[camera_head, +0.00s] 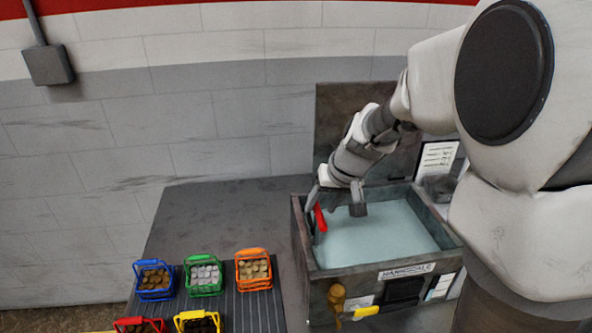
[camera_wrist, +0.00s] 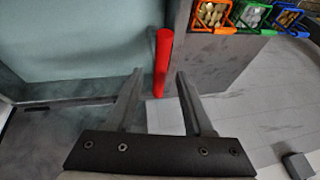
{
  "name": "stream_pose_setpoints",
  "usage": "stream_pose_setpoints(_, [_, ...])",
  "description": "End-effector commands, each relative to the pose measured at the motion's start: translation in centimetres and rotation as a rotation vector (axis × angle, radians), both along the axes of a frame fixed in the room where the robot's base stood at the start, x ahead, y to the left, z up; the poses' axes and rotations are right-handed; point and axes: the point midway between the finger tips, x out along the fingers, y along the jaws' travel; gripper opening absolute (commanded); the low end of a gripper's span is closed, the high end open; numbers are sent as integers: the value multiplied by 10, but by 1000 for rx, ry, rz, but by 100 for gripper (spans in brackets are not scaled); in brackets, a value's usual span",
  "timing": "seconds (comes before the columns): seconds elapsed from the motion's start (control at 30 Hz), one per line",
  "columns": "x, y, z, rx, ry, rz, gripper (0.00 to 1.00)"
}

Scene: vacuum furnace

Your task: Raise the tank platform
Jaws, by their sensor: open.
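The tank (camera_head: 301,228) is a dark grey open box on the table, with a pale blue surface (camera_head: 375,240) inside. I cannot tell the platform apart from that surface. A red handle (camera_head: 320,218) stands at the tank's left inner side; it also shows in the wrist view (camera_wrist: 163,62). My gripper (camera_head: 337,195) is over the tank's left part, close to the handle. In the wrist view my gripper (camera_wrist: 159,74) is open, and the handle's lower end appears between its two fingertips. I cannot tell whether they touch it.
Blue (camera_head: 154,281), green (camera_head: 203,276) and orange (camera_head: 253,270) baskets of small pieces stand left of the tank. Red (camera_head: 139,325) and yellow (camera_head: 197,322) baskets are in front. A raised dark lid (camera_head: 335,110) is behind the tank. The table's back left (camera_head: 215,215) is clear.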

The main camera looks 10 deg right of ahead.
Motion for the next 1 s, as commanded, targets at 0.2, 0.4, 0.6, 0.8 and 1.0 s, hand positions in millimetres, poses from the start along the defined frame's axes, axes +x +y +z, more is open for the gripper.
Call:
stream_pose_setpoints(0.2, [3, 2, -7, 0, 0, 1, 52])
stream_pose_setpoints(0.4, [3, 2, -7, 0, 0, 1, 50])
stream_pose_setpoints(0.6, [3, 1, -7, 0, 0, 1, 14])
stream_pose_setpoints(0.8, [3, 2, -7, 0, 0, 1, 0])
stream_pose_setpoints(1.0, [3, 1, -7, 0, 0, 1, 0])
